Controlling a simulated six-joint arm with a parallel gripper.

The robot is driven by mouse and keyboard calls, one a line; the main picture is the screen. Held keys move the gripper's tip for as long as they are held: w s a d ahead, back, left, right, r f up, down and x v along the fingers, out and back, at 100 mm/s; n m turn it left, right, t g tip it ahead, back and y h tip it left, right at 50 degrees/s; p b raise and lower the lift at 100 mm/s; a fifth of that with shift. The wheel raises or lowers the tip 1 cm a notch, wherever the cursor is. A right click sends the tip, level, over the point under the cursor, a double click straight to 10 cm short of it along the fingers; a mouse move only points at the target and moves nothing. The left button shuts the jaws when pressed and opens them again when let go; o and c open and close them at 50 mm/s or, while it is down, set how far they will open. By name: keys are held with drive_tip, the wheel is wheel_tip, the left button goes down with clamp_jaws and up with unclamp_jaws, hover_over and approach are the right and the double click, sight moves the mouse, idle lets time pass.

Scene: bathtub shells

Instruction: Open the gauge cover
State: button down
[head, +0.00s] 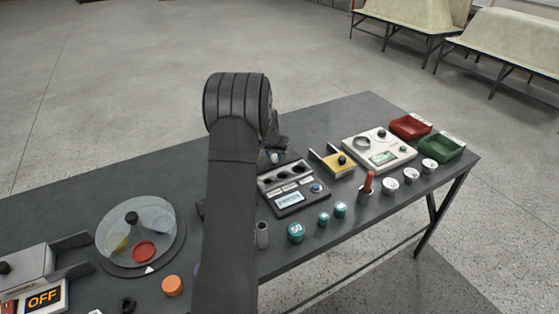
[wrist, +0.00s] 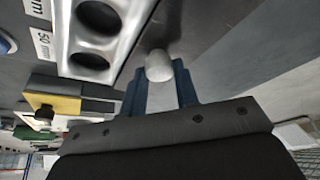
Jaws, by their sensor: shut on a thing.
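A dark gauge unit (head: 290,188) with a row of round openings, a small lit display and a blue button stands on the table. In the wrist view its panel (wrist: 76,40) shows large dark wells and a "50 mm" label. My gripper (wrist: 160,88) is shut on a pale round knob (wrist: 158,65), held between its blue fingers just beside the panel edge. In the head view my gripper (head: 275,150) is at the far edge of the unit, mostly behind my arm. I cannot make out the cover's outline or whether it has lifted.
A yellow block with a black knob (head: 334,161) and a white device (head: 379,149) stand to the right, with red (head: 410,126) and green (head: 441,146) trays beyond. Teal weights (head: 296,232) line the front. A clear-lidded round dish (head: 140,230) is left.

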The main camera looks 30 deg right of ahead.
drive_tip(key=shift+w, duration=0.1)
drive_tip(key=c, duration=1.1)
unclamp_jaws()
drive_tip(key=shift+r, duration=0.1)
drive_tip(key=v, duration=1.7)
drive_tip(key=shift+r, duration=0.15)
drive_tip(key=x, duration=1.7)
drive_tip(key=shift+f, duration=0.25)
drive_tip(key=shift+r, duration=0.15)
